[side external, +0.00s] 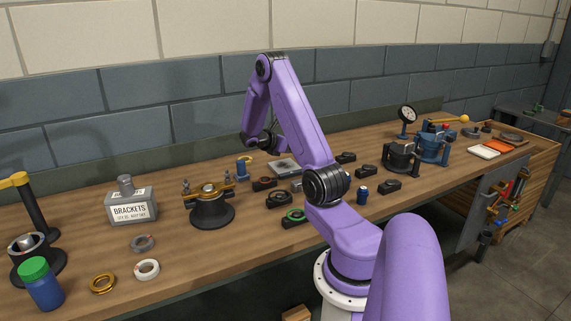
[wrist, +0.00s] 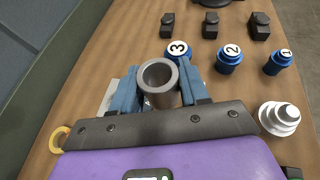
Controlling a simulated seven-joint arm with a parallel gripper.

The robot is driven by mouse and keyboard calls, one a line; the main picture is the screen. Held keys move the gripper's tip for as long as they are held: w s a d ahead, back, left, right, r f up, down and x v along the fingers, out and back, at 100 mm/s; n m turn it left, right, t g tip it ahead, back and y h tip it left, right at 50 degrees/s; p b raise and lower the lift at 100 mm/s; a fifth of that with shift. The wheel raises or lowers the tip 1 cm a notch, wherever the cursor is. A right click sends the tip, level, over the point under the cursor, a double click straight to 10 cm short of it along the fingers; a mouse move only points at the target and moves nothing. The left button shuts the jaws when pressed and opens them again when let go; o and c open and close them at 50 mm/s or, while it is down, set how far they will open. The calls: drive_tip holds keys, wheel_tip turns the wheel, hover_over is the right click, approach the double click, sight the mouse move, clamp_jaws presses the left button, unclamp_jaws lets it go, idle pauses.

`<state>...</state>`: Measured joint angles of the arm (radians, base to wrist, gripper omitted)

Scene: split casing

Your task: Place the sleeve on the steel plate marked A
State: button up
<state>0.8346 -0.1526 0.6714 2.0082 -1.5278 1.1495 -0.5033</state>
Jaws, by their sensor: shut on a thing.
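The grey sleeve (wrist: 158,84), a short hollow cylinder with its open end towards the camera, is between the two blue fingers of my gripper (wrist: 160,92) in the wrist view. My gripper is shut on it. A pale steel plate shows as a small strip (wrist: 106,96) behind the left finger. In the side view, a grey plate (side external: 286,162) lies on the bench behind my arm, partly hidden. No letter A is readable on it. My fingers and the sleeve cannot be made out in the side view. I cannot tell whether the sleeve touches the plate.
Blue numbered plugs 3 (wrist: 179,49), 2 (wrist: 229,59) and 1 (wrist: 279,61) stand close by, with black blocks (wrist: 210,26) beyond. A silver stepped part (wrist: 280,117) is at right. A brackets box (side external: 132,206) and black clamp stand (side external: 212,207) are left on the wooden bench (side external: 190,265).

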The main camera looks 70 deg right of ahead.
drive_tip(key=w+d+f, duration=0.4)
drive_tip(key=d, duration=0.2)
hover_over(285, 167)
wheel_tip(285, 167, down, 5)
drive_tip(key=shift+d+r, duration=0.1)
drive_tip(key=shift+d, duration=0.05)
drive_tip(key=shift+f, duration=1.6)
drive_tip(key=shift+f, duration=0.15)
drive_tip(key=o, duration=1.2)
drive_tip(key=shift+c, duration=0.2)
drive_tip(key=shift+r, duration=0.2)
drive_tip(key=v, duration=1.2)
drive_tip(key=shift+f, duration=0.1)
